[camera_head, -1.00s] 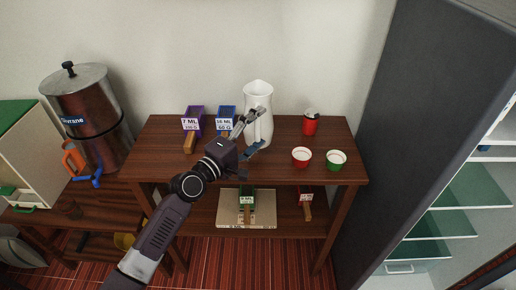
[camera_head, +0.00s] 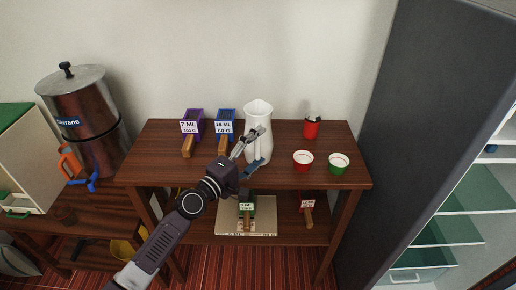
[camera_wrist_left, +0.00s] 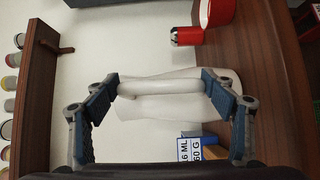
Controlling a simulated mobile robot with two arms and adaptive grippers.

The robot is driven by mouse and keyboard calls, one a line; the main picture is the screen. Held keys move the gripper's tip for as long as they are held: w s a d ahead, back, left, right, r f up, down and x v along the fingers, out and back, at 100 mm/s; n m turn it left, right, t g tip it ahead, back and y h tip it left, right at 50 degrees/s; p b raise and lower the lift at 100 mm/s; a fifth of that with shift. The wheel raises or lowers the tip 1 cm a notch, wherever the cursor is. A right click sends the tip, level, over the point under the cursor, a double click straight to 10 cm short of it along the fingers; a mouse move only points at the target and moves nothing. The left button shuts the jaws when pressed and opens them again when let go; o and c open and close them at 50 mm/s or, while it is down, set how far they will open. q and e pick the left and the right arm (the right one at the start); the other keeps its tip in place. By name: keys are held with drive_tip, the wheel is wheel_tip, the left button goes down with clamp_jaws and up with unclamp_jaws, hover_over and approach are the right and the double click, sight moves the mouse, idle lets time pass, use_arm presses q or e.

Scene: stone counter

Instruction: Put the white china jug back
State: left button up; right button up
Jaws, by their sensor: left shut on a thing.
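The white china jug (camera_head: 257,113) is upright at the middle of the brown wooden table top (camera_head: 210,172). Its base is partly hidden by my gripper, so I cannot tell whether it touches the wood. My left gripper (camera_head: 256,146) comes from the front left and is shut on the jug's handle side. In the left wrist view the jug (camera_wrist_left: 175,110) lies sideways in the picture, with its pale handle between the two blue-padded fingers (camera_wrist_left: 161,88). My right gripper is not in view.
To the right are a red canister (camera_head: 311,129), a red cup (camera_head: 303,160) and a green cup (camera_head: 338,163). A dark cabinet (camera_head: 410,130) stands at the right.

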use_arm(q)
drive_tip(key=o, duration=2)
drive_tip(key=shift+o, duration=0.5)
drive_tip(key=shift+r, duration=0.15)
drive_tip(key=b+v, duration=0.1)
drive_tip(key=v, duration=1.1)
